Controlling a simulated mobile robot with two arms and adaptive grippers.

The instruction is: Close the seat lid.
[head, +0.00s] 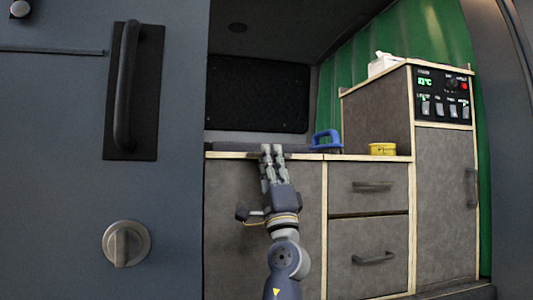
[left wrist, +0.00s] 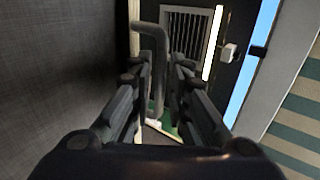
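The seat bench has a brown-grey front (head: 235,225) in the head view. Along its top runs a thin, dark grey seat lid (head: 232,147), seen nearly edge-on; I cannot tell whether it lies fully flat. My left gripper (head: 272,152) points up in front of the bench, its fingertips at the height of the lid edge and overlapping it in the picture. Contact cannot be judged. My right gripper is not in view.
A blue handled object (head: 326,141) and a yellow tin (head: 382,149) sit on the counter right of the lid. Drawers (head: 368,200) and a tall cabinet (head: 443,200) stand at right. A grey door with a black handle (head: 126,90) fills the left.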

